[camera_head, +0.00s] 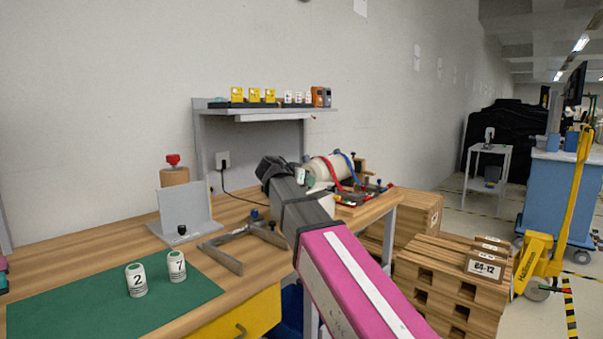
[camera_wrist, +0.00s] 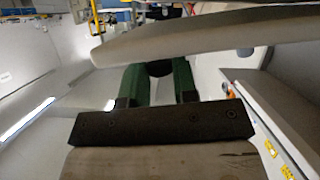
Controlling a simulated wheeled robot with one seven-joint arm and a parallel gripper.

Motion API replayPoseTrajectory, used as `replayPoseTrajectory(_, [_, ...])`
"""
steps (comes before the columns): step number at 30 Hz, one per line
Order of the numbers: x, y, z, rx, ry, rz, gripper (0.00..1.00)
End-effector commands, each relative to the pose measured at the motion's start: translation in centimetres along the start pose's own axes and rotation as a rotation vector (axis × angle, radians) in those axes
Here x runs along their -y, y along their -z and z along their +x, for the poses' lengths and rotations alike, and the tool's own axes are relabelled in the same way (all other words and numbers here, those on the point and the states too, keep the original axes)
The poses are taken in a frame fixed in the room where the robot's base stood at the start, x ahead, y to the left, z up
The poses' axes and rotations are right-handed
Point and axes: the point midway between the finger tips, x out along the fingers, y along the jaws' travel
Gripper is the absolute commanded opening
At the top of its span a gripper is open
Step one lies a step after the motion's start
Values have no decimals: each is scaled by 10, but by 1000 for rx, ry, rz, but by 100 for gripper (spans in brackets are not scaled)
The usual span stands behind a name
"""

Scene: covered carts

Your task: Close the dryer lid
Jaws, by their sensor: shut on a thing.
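The dryer looks to be the white drum (camera_head: 322,167) with a red and a blue band, at the right end of the wooden bench. My arm reaches over the bench towards it and hides part of it. In the wrist view a pale curved panel (camera_wrist: 200,38) crosses above my fingers; it may be the lid, but I cannot tell how far open it is. My gripper (camera_wrist: 158,72) has two green fingers, one on each side of a small dark piece (camera_wrist: 158,68), and is shut on it. The fingertips are partly hidden by the panel.
The bench (camera_head: 120,262) carries a green mat (camera_head: 70,305) with two white cans, numbered 2 (camera_head: 136,280) and 7 (camera_head: 177,266). A grey bracket (camera_head: 184,212) and a metal frame (camera_head: 230,255) stand near my arm. Wooden crates (camera_head: 455,280) stand at the right.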

Motion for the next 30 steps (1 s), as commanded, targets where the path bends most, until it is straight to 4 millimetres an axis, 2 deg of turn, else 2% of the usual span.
replayPoseTrajectory(3, [-4, -12, 4, 0, 17, 43, 0])
replayPoseTrajectory(9, [-5, -22, 9, 0, 15, 39, 0])
replayPoseTrajectory(27, [-6, -29, 12, 7, 11, 38, 0])
replayPoseTrajectory(28, [-6, -29, 12, 7, 11, 38, 36])
replayPoseTrajectory(29, [-6, -29, 12, 7, 11, 38, 46])
replayPoseTrajectory(30, [-6, -29, 12, 7, 12, 38, 51])
